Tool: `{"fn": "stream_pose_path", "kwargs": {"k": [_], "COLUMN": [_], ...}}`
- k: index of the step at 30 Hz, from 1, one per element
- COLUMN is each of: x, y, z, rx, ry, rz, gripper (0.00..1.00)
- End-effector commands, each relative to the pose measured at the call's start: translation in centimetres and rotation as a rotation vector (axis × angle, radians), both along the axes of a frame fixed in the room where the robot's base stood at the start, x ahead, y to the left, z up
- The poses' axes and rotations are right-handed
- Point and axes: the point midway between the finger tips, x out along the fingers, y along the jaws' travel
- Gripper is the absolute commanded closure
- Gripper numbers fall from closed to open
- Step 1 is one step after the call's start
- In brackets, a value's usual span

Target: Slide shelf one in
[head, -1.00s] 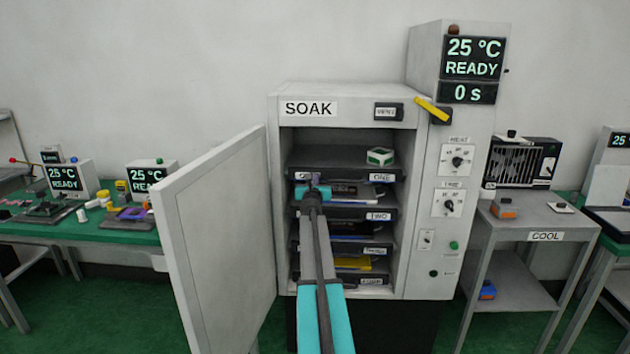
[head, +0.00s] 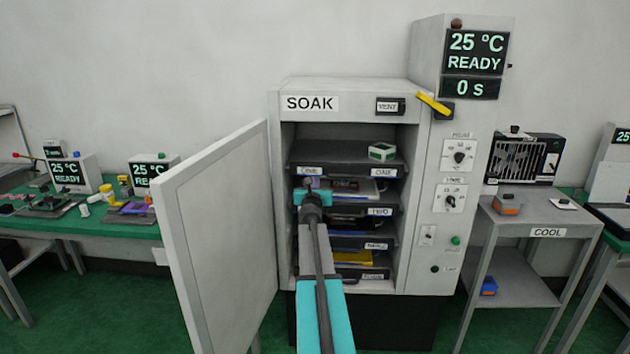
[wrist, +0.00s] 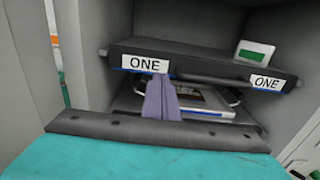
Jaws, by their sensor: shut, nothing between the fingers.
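Shelf one (head: 345,170) is a dark tray with two ONE labels, the top shelf inside the open SOAK cabinet (head: 350,97). In the wrist view its front edge (wrist: 205,72) runs across the upper middle, with a dark handle bar between the labels. A white and green box (head: 382,151) sits on it at the right. My gripper (head: 312,183) is at the left part of the shelf front. In the wrist view its purple fingers (wrist: 160,90) are shut, their tips at the lower edge of the left ONE label. I cannot tell whether they touch it.
The cabinet door (head: 222,240) stands open on the left. Shelf two (head: 378,211) and lower shelves holding flat items lie below. A yellow lever (head: 434,104) sticks out at the upper right. A COOL table (head: 545,218) stands to the right.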

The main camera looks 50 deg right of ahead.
Motion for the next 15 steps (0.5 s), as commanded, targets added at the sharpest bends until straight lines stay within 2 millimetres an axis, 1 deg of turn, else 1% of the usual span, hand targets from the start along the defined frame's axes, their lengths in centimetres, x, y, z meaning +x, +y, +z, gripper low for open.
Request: {"fn": "stream_pose_path", "kwargs": {"k": [1,15], "x": [-0.4,-2.8], "y": [0.6,4.2], "z": [0.0,-0.1], "rx": [0.0,0.0], "ry": [0.0,0.0], "rz": [0.001,0.002], "gripper": [1.0,1.0]}}
